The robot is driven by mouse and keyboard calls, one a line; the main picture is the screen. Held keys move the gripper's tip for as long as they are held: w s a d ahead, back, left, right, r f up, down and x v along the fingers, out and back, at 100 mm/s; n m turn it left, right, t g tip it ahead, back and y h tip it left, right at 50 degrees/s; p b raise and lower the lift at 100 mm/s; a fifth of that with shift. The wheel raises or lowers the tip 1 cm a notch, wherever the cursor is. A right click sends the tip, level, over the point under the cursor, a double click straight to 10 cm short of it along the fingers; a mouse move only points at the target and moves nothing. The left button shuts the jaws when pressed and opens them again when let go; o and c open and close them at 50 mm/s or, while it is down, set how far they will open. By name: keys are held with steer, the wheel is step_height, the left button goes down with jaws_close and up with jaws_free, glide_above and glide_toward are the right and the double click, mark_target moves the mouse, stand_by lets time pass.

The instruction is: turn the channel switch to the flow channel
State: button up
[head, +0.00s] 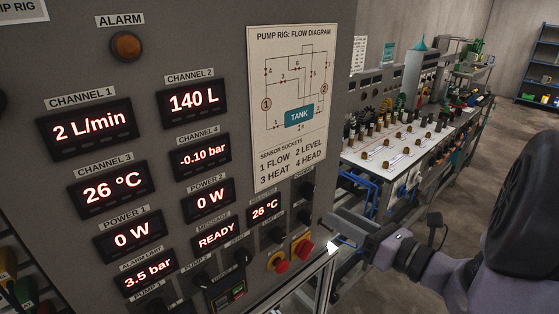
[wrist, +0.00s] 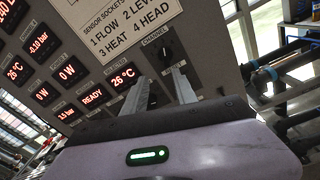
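The channel switch is a dark round knob (wrist: 166,52) under a "CHANNEL" label in the wrist view. It also shows near the panel's right edge in the head view (head: 307,188). I cannot read its pointer position. The small display beside it (head: 264,209) reads 26 °C, as does the Channel 3 display (head: 108,190). The printed legend (wrist: 128,28) gives 1 FLOW, 2 LEVEL, 3 HEAT, 4 HEAD. My gripper (wrist: 161,80) is open and empty, its fingers apart just below the knob in the wrist view. The gripper shows right of the panel in the head view (head: 345,228).
The Channel 1 display (head: 91,127) reads 2 L/min. A white bench (head: 405,150) with equipment stands behind, right of the panel. Floor beyond is open.

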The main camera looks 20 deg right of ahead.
mark_target(313, 194)
steer(key=shift+m+t, duration=0.3)
steer(key=shift+m, duration=0.1)
steer(key=shift+w+d+p+x, duration=0.1)
steer(key=shift+d+p+x, duration=0.15)
steer(key=shift+x, duration=1.3)
steer(key=shift+w+d+p+x, duration=0.1)
steer(key=shift+d+p+x, duration=0.1)
steer(key=shift+x, duration=1.4)
steer(key=shift+w+d+p+x, duration=0.1)
steer(key=shift+d+p+x, duration=0.15)
steer(key=shift+x, duration=1.3)
steer(key=shift+s+r, duration=0.1)
steer(key=shift+r, duration=0.05)
jaws_close()
